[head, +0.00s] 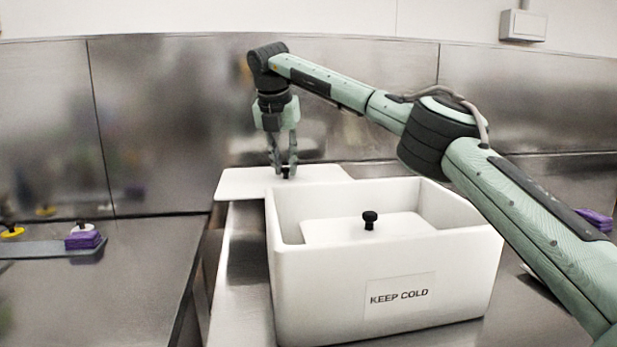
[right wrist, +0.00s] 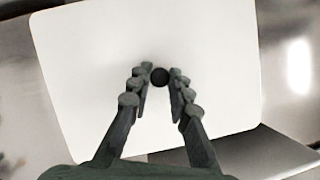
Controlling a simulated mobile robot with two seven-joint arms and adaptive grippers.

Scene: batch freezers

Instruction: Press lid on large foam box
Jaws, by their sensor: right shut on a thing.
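A large white foam box (head: 385,300) labelled KEEP COLD stands on the steel counter with its top open. Inside it, below the rim, is a white slab (head: 335,231) with a black knob (head: 370,219) on top. A flat white lid (head: 240,183) is behind the box, reaching out past its left side. My right gripper (head: 284,172) points down with its fingertips around the lid's black knob (right wrist: 160,76), shut on it. The right wrist view shows the lid (right wrist: 90,60) below the fingers. I cannot tell whether the lid rests on the counter. My left gripper is out of view.
At the left, a grey tray (head: 35,249) holds purple blocks (head: 84,240) on a separate steel surface, with a gap before the box's counter. Another purple item (head: 596,219) lies at the far right. A steel wall stands close behind.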

